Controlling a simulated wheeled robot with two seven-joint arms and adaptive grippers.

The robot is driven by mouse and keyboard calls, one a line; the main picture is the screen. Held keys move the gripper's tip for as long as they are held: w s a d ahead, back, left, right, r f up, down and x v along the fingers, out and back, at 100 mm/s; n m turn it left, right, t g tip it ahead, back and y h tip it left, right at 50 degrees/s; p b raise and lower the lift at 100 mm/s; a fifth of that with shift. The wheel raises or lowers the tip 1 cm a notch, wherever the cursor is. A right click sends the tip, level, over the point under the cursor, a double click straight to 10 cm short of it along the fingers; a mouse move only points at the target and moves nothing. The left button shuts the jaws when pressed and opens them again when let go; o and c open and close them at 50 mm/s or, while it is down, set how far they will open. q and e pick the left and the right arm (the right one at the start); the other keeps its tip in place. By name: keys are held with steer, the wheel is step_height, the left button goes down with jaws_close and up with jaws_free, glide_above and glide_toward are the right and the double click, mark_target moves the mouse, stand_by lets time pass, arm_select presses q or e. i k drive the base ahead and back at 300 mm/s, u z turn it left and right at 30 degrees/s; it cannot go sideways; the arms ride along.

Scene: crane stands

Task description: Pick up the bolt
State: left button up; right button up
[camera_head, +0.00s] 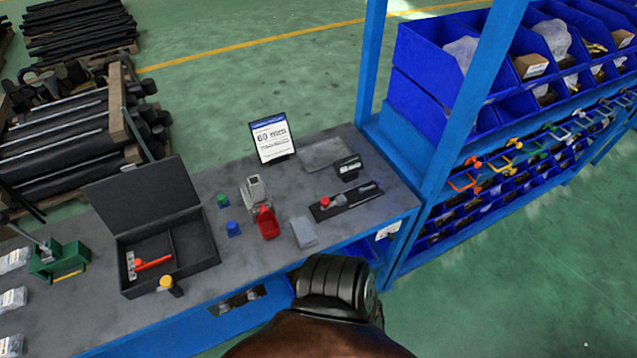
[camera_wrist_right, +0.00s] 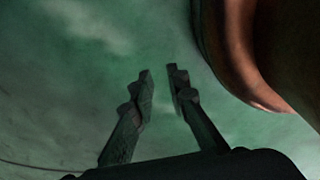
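I cannot make out a bolt for certain in either view. Small items stand on the grey workbench (camera_head: 300,185) in the head view, among them a green-capped piece (camera_head: 222,201), a blue piece (camera_head: 233,229) and a yellow-capped piece (camera_head: 170,285). My right gripper (camera_wrist_right: 160,75) shows in the right wrist view. Its two dark fingers are apart with a narrow gap between the tips, and nothing is between them. Green floor lies behind it. My left gripper is not in view.
An open black case (camera_head: 205,245) holds a red-handled tool (camera_head: 150,264). A sign (camera_head: 272,138), a red-and-grey device (camera_head: 267,222) and a black tray (camera_head: 362,198) stand on the bench. A blue rack (camera_head: 437,160) with bins adjoins at right. Green floor (camera_head: 530,270) is clear.

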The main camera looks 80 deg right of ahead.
mark_target(361, 190)
steer(key=z, duration=0.2)
steer(key=i, duration=0.5)
steer(key=z, duration=2.15)
